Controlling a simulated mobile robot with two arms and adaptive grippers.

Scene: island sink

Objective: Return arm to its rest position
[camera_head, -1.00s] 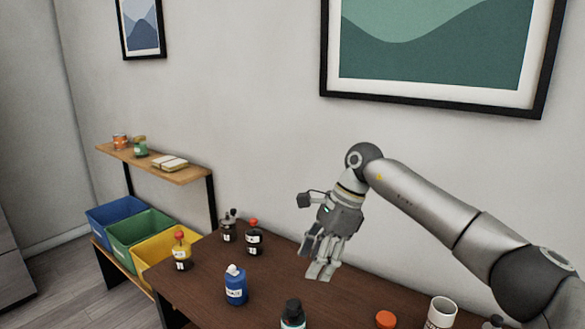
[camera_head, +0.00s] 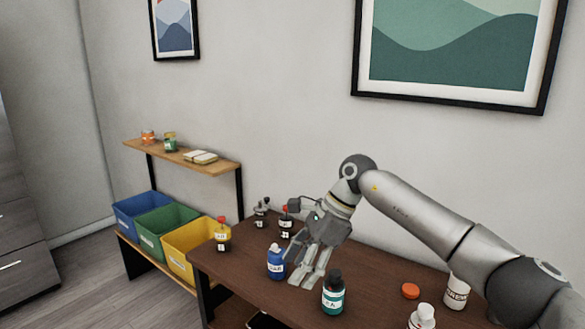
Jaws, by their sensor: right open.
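My right arm comes in from the right in the head view. Its gripper (camera_head: 309,272) is open and empty, with the fingers pointing down over the dark brown table (camera_head: 236,272). In the picture the fingers sit between a blue bottle (camera_head: 277,263) on the left and a dark bottle with a teal label (camera_head: 333,294) in front. I cannot tell how high the fingers are above the table. My left gripper is not in view.
An orange lid (camera_head: 410,291), a white cup (camera_head: 457,292) and a white-capped bottle (camera_head: 424,317) are at right. Blue, green and yellow bins (camera_head: 188,254) stand below a wooden shelf (camera_head: 225,166).

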